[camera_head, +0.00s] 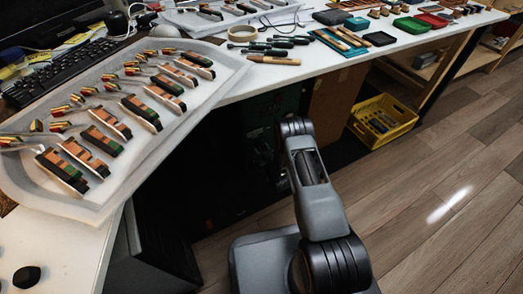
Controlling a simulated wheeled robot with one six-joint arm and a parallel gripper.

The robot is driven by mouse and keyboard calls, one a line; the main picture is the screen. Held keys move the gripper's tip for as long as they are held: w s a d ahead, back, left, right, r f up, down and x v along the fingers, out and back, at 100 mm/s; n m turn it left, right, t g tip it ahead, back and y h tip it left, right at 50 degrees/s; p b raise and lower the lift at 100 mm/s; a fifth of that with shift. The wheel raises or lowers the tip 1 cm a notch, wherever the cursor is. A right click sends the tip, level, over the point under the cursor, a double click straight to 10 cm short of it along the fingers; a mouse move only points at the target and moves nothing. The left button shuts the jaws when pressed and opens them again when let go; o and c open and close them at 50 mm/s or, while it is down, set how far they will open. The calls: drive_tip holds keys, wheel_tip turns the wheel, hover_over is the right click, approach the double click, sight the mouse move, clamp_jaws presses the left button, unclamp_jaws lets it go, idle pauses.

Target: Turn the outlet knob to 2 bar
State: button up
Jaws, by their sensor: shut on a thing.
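The outlet knob cannot be made out in this view. A dark green unit (262,112) stands in deep shadow under the table, and my arm reaches toward it from the lower right. My gripper is not visible; the arm's far end and the shadow hide that area. No scale or pressure reading can be read.
A white worktop (262,84) overhangs the dark space. A pale tray (212,108) of piano action parts lies at left. A yellow crate (383,122) stands on the floor to the right. The wooden floor (440,190) at lower right is clear.

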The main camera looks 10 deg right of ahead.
drive_tip(key=n, duration=0.5)
drive_tip(key=shift+n, duration=0.3)
idle(0.5)
drive_tip(key=o, duration=0.9)
drive_tip(key=shift+o, duration=0.2)
drive_tip(key=shift+s+f, duration=0.1)
